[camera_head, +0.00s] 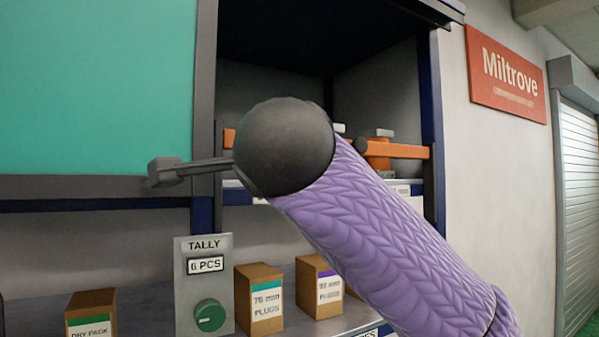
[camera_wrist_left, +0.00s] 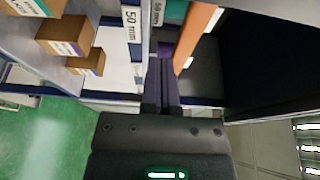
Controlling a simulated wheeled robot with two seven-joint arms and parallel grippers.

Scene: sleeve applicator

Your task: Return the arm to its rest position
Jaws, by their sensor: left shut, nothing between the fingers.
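My left gripper (camera_wrist_left: 162,85) shows in the left wrist view, at the bottom middle. Its two dark fingers are shut together with nothing between them, and they point up in the picture towards the shelving. In the head view an arm with a purple quilted cover (camera_head: 390,235) comes in from the lower right. It ends in a dark grey ball (camera_head: 284,147) in front of the open cabinet bay. I cannot make out any gripper fingers in the head view. My right gripper is not seen.
An orange bar (camera_head: 405,151) crosses the bay. Below stand a tally plate (camera_head: 205,290) and boxes (camera_head: 260,300). A red sign (camera_head: 505,75) hangs right.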

